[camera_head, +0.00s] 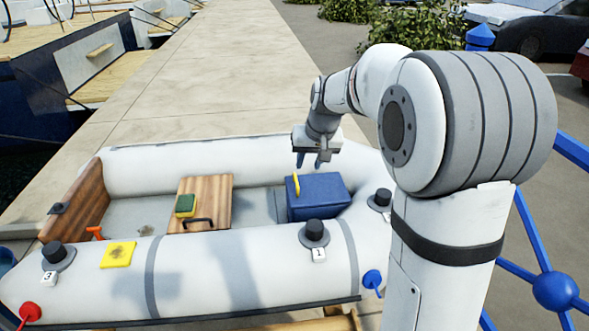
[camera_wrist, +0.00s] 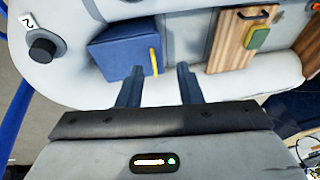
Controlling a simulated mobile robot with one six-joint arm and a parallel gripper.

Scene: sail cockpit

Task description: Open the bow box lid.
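The bow box is a blue box (camera_head: 320,198) at the right end of the white inflatable boat, with its lid down. A yellow handle (camera_head: 297,185) stands at the left side of the box. My gripper (camera_head: 309,162) hangs above the box, fingers pointing down, apart from it. In the wrist view the blue box (camera_wrist: 122,50) and its yellow handle (camera_wrist: 154,62) lie beyond the fingertips. The two fingers of my gripper (camera_wrist: 157,75) are spread there with nothing held between them.
The boat's white tube (camera_head: 240,268) runs along the near side with black valve caps. A wooden seat (camera_head: 215,190) carries a green-yellow sponge (camera_head: 185,205) and a dark handle. A yellow patch (camera_head: 118,254) lies on the near tube. Blue railing (camera_head: 553,289) stands at right.

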